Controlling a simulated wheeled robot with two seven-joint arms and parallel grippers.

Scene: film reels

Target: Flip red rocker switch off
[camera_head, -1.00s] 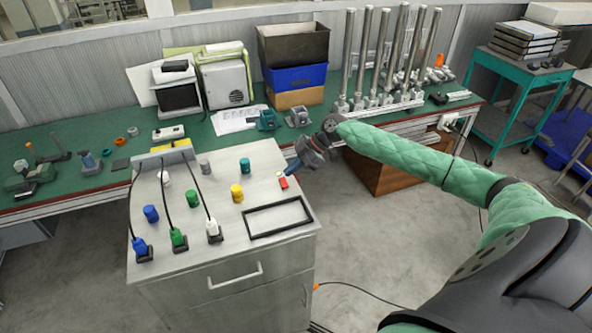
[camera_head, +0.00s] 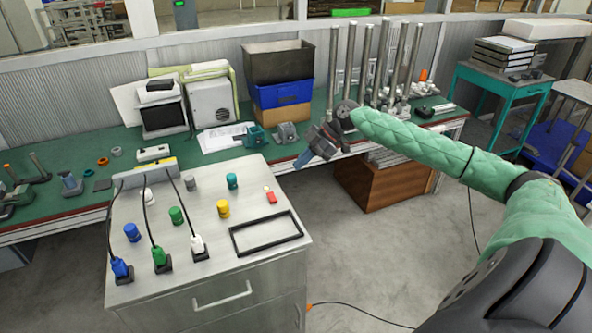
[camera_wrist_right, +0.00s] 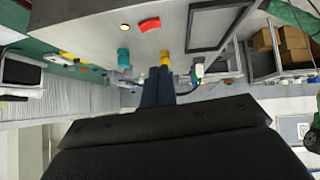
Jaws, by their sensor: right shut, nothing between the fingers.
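The small red rocker switch (camera_head: 271,197) is on the top of the grey metal cabinet (camera_head: 200,260), near its right edge, behind the black rectangular frame. It also shows in the right wrist view (camera_wrist_right: 150,24), where a small pale round spot (camera_wrist_right: 125,27) lies beside it. The switch is too small to tell which way it is tipped. My right gripper (camera_head: 299,163) is above and beyond the cabinet's right edge, apart from the switch. Its blue fingers (camera_wrist_right: 158,88) are together and hold nothing. My left gripper is not in view.
Teal (camera_head: 232,181) and yellow (camera_head: 223,208) knobs stand near the switch. Blue, green and white plugs with black cables fill the cabinet's left part. The black frame (camera_head: 267,233) lies in front. A green workbench (camera_head: 95,200) with bins and metal posts runs behind.

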